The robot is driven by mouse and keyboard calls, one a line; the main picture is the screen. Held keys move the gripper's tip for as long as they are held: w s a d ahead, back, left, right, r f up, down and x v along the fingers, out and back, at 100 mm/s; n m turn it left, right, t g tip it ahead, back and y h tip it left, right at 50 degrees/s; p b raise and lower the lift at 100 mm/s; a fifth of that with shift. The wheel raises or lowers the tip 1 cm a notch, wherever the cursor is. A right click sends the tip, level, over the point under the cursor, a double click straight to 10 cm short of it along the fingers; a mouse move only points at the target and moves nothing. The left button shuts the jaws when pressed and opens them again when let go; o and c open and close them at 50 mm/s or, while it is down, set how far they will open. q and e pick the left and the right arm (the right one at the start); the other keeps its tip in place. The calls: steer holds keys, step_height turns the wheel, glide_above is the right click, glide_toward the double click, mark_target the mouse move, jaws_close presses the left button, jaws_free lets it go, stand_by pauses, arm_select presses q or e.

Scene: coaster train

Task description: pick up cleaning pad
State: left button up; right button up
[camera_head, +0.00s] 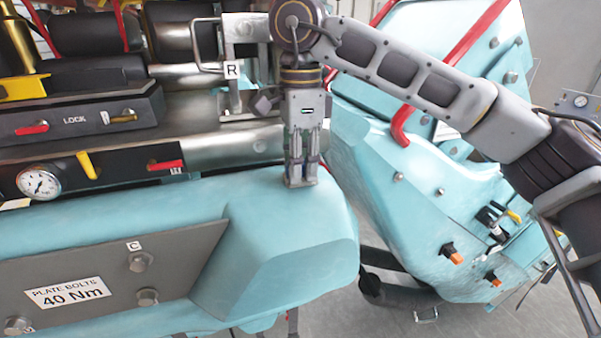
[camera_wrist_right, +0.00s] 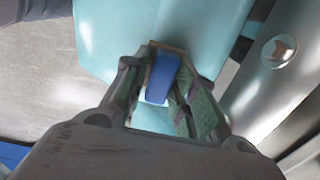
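The cleaning pad (camera_wrist_right: 161,79) shows in the right wrist view as a small blue block with a pale lower edge, between the two fingers of my right gripper (camera_wrist_right: 164,88). The fingers press close on both its sides, so the gripper looks shut on it. In the head view, my right gripper (camera_head: 301,180) points down, its fingers close together, in front of the rounded teal body of the car (camera_head: 290,235). The pad cannot be made out in that view. I cannot tell whether the pad touches the teal surface. My left gripper is not in view.
A dark panel with a LOCK label (camera_head: 75,119), levers and a gauge (camera_head: 38,183) stands at the left. A metal bracket marked R (camera_head: 232,70) is just behind my right gripper. Another teal car body (camera_head: 440,225) stands close on the right, over grey floor.

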jaws_close()
steer(key=shift+r, duration=0.45)
step_height(320, 180, up, 6)
steer(key=shift+r+b, duration=0.25)
steer(key=shift+b, duration=0.05)
steer(key=shift+r, duration=1.3)
